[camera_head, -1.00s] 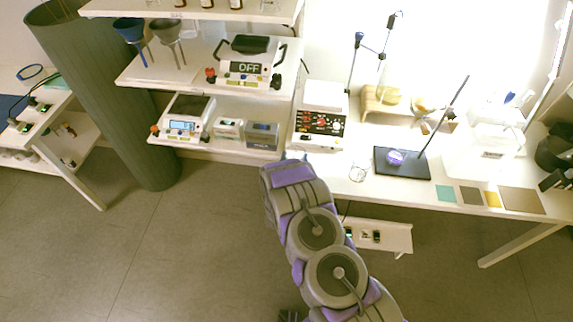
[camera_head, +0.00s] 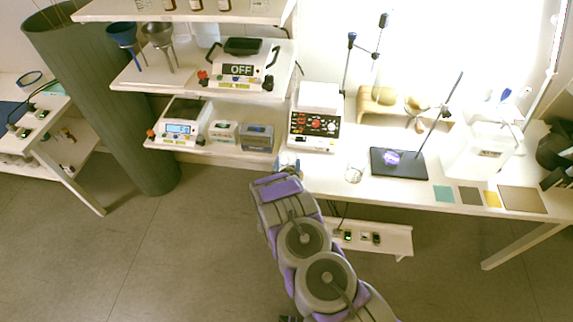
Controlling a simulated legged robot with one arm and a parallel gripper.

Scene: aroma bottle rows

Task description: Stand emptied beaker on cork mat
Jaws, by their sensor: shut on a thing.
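My gripper (camera_head: 288,166) is at the front edge of the bench, at its left end, below the white instrument. It is small in the view and partly covered by my arm. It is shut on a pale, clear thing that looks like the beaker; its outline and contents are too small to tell. The tan mat (camera_head: 522,200), which looks like the cork mat, lies flat and bare near the bench's front right, far to the right of my gripper. Beside it lie a yellow mat (camera_head: 492,199), a grey-brown mat (camera_head: 469,196) and a teal mat (camera_head: 444,194).
A small glass vessel (camera_head: 354,174) stands on the bench right of my gripper. A black stand base (camera_head: 399,163) with a slanted rod holds a purple item. A white instrument (camera_head: 315,130) stands behind my gripper. A clear container (camera_head: 483,155) stands behind the mats.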

